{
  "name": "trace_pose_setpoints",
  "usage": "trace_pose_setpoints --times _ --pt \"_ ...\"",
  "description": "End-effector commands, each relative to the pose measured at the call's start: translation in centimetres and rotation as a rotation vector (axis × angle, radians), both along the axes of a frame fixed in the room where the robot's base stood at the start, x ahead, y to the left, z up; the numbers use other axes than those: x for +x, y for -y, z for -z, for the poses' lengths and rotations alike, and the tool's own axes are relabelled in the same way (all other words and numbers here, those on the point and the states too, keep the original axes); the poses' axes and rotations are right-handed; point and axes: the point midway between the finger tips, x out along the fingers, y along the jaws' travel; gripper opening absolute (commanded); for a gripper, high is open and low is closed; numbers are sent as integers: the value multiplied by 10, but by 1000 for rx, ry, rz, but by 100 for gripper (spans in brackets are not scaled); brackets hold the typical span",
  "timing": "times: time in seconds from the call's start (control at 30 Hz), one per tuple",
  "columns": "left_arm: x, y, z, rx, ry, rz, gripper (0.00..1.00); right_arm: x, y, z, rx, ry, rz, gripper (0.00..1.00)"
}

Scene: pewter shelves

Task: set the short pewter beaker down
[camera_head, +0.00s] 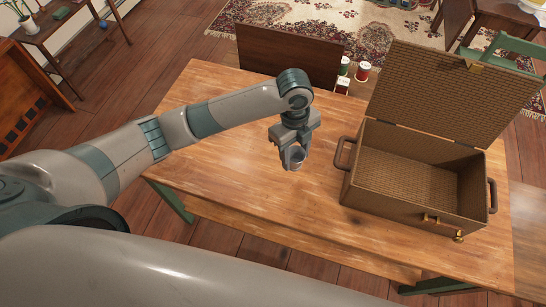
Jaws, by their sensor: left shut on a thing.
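The short pewter beaker (297,155) is a small grey cup between the fingers of my left gripper (293,160). The gripper points down and is shut on it, and the fingers hide part of its sides. The beaker looks upright, over the middle of the wooden table (225,130). I cannot tell whether its base touches the table top. My right gripper is not in view.
An open wicker basket (352,190) with its lid raised (450,95) stands on the table's right side, its handle near the beaker. A dark panel (285,55) and small cans (363,71) are at the back edge. The table's left part is clear.

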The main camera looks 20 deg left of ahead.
Motion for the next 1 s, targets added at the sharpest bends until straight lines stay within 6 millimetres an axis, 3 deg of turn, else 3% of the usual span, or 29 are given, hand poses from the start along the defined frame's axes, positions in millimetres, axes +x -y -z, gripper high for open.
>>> trace_pose_setpoints --times 0.2,0.4,1.0 --pt "4 -44 22 3 -3 -4 18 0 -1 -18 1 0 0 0" --pt "7 -68 39 0 -2 -2 18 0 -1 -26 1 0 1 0" --pt "7 -73 54 0 -1 -1 18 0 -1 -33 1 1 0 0"
